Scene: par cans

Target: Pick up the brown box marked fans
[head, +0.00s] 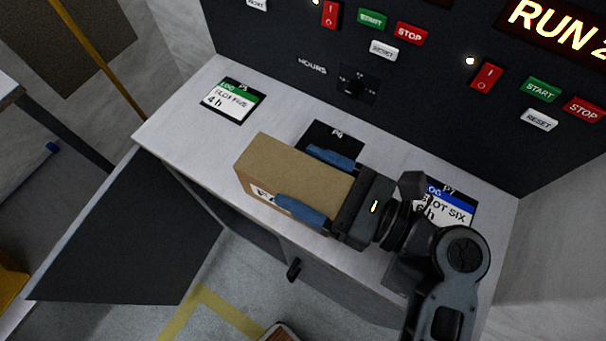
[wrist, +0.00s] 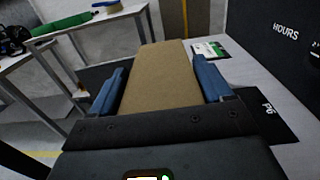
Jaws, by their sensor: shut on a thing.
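The brown box (head: 290,172) is a long cardboard carton with a white label on its near side, partly hidden by a finger; only part of the lettering shows. My gripper (head: 318,182) is shut on it, with one blue finger on each long side. In the wrist view the box (wrist: 160,75) lies between the blue fingers (wrist: 163,85) and extends away from the palm.
A white-and-green card (head: 232,100) lies on a black patch at the left, and a blue-and-white card (head: 445,203) at the right. A dark control panel (head: 400,80) with buttons rises behind. A cabinet door (head: 130,240) hangs open at the front left.

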